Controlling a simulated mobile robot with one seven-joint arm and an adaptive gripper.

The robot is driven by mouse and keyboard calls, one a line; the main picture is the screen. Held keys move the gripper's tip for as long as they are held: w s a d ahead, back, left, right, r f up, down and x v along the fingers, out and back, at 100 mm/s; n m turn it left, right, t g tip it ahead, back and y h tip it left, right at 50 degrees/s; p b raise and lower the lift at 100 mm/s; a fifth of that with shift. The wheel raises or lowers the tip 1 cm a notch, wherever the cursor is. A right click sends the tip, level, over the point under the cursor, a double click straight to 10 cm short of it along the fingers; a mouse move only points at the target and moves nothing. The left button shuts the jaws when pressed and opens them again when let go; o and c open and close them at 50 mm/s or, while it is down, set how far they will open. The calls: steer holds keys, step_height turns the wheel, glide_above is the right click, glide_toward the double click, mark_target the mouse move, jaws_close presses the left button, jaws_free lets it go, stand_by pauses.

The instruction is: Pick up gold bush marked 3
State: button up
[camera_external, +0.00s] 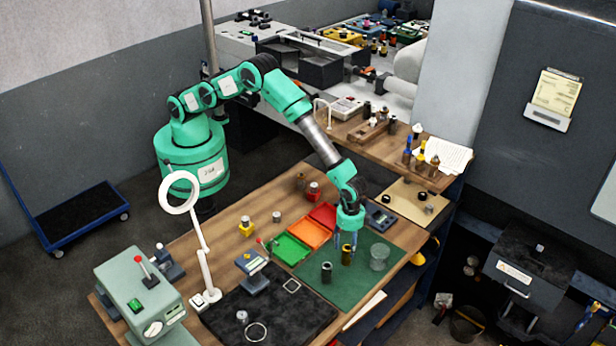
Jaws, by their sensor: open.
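A gold bush (347,256) stands upright on the green mat (352,287), toward the mat's back. Any number on it is too small to read. My gripper (346,240) points down just above the gold bush, with its fingers near the bush's top. The jaws are open, and I cannot tell whether the fingertips reach down beside the bush. A dark bush (327,272) stands on the mat to the left of the gold one.
A clear glass cup (379,257) stands close to the right of the gold bush. Red, orange (310,234) and green (291,249) trays lie to the left. A black mat (280,318) and a ring-headed lamp (201,250) are further left. The mat's front is clear.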

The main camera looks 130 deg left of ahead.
mark_target(347, 253)
steer(key=shift+s+a+f+p, duration=0.1)
steer(key=shift+f+p, duration=0.65)
steer(key=shift+f, duration=1.85)
steer(key=shift+c, duration=0.3)
jaws_close()
